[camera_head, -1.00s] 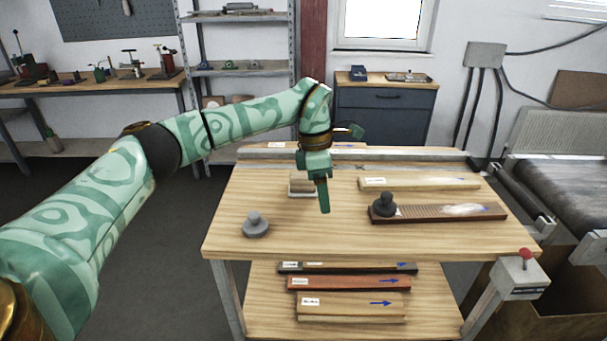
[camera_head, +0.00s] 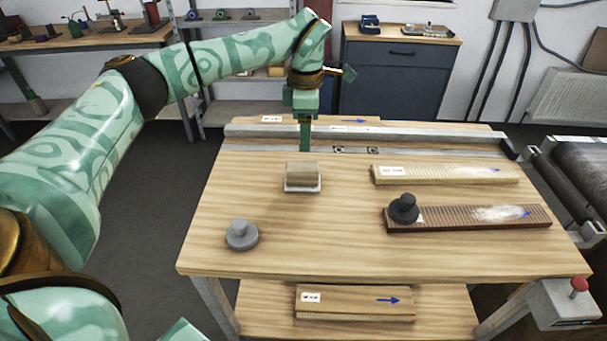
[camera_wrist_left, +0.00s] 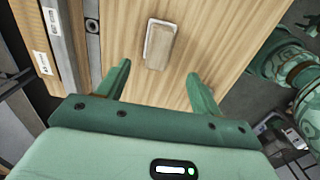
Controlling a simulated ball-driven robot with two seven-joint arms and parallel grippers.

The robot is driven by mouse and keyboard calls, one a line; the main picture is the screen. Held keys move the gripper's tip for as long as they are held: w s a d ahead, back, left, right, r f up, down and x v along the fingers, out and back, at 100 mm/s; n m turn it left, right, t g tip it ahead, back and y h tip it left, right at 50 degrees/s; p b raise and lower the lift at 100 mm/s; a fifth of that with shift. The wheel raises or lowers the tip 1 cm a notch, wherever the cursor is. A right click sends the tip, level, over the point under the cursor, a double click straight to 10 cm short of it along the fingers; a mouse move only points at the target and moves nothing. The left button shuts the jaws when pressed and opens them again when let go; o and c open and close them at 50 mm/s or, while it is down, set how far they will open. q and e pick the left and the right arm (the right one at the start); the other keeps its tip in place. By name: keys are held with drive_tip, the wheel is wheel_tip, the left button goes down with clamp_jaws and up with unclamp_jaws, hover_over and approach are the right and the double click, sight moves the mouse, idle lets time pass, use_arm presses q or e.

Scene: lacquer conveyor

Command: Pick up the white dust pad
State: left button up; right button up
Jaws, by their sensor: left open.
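The white dust pad (camera_head: 302,177) is a small block with a wooden back and a white underside, lying flat on the table left of centre. It also shows in the left wrist view (camera_wrist_left: 158,46), ahead of the fingers. My left gripper (camera_head: 305,140) points downward above the table, appearing just behind the pad in the head view. In the left wrist view its two fingers (camera_wrist_left: 158,78) are spread wide with nothing between them, apart from the pad. My right gripper does not show.
A grey knobbed pad (camera_head: 242,235) sits at the table's front left. A dark knobbed pad (camera_head: 403,208) rests on a brown ribbed board (camera_head: 470,218), with a pale board (camera_head: 440,174) behind. A metal rail (camera_head: 370,133) crosses the back. The front middle is clear.

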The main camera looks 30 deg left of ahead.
sight(302, 165)
use_arm(q)
wheel_tip(302, 165, down, 6)
drive_tip(key=shift+w+a+b, duration=0.1)
drive_tip(key=shift+b, duration=0.45)
drive_tip(key=shift+f, duration=0.5)
drive_tip(key=f, duration=0.1)
drive_tip(key=f+b, duration=0.1)
drive_tip(key=f, duration=0.2)
drive_tip(key=shift+s+a+b, duration=0.25)
drive_tip(key=shift+b, duration=0.15)
drive_tip(key=shift+f, duration=0.4)
drive_tip(key=shift+r, duration=0.1)
drive_tip(key=shift+c, duration=0.3)
drive_tip(key=c, duration=1.1)
drive_tip(key=shift+o, duration=0.2)
